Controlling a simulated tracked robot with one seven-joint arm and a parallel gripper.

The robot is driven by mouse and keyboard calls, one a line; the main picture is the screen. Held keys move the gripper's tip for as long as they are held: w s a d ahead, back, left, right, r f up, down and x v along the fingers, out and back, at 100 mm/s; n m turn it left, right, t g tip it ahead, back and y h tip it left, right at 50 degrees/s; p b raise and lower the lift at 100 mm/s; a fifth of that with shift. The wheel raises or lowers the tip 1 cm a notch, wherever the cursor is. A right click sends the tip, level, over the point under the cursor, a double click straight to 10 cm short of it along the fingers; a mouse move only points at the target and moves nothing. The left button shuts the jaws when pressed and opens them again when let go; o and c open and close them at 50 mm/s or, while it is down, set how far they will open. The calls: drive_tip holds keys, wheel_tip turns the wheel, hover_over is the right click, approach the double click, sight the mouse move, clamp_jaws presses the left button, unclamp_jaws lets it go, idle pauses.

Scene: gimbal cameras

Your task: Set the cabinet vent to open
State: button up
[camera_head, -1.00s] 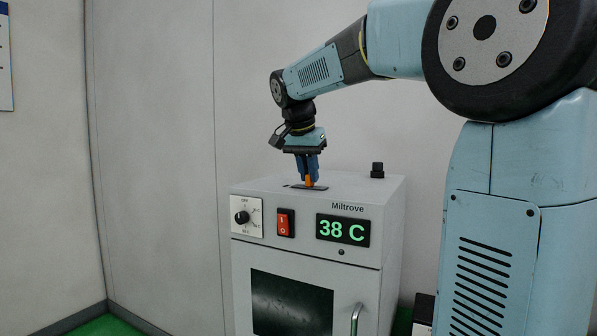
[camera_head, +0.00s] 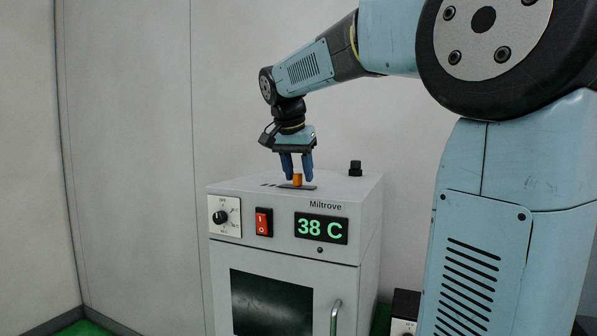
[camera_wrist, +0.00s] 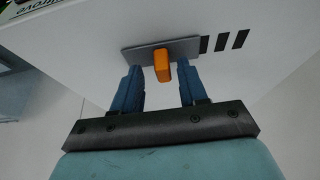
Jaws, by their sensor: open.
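The grey cabinet (camera_head: 283,248) stands ahead, its display reading 38 C. On its top is the vent, a flat dark grey plate (camera_wrist: 188,47) with an upright orange tab (camera_wrist: 162,65). The tab also shows in the head view (camera_head: 297,179). Several dark slots (camera_wrist: 231,41) lie uncovered beside one end of the plate in the wrist view. Whether the plate covers other slots is hidden. My gripper (camera_head: 297,179) points down over the vent with its blue fingers open, one on each side of the tab. In the wrist view, gaps show between the tab and both fingers.
The cabinet front has a dial (camera_head: 220,216), a red rocker switch (camera_head: 263,222) and a door handle (camera_head: 336,318). A black knob (camera_head: 355,168) stands at the top's back right. A dark box (camera_head: 404,312) is right of the cabinet. Walls stand behind and left.

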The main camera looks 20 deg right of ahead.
drive_tip(key=v, duration=1.3)
drive_tip(key=shift+r, duration=0.3)
drive_tip(key=shift+s+a, duration=0.1)
drive_tip(key=shift+a, duration=0.05)
drive_tip(key=s+f+n+y, duration=0.1)
drive_tip(key=s+f+n, duration=0.2)
drive_tip(key=s+f, duration=0.3)
drive_tip(key=s+f+n+t+y, duration=0.1)
drive_tip(key=s+f+n, duration=0.2)
drive_tip(key=s+f, duration=0.4)
drive_tip(key=s+f+n+t+y, duration=0.1)
drive_tip(key=s+f+n, duration=0.2)
drive_tip(key=s+f, duration=0.4)
wheel_tip(320, 180, down, 10)
drive_tip(key=shift+r, duration=0.15)
drive_tip(key=shift+s+a, duration=0.15)
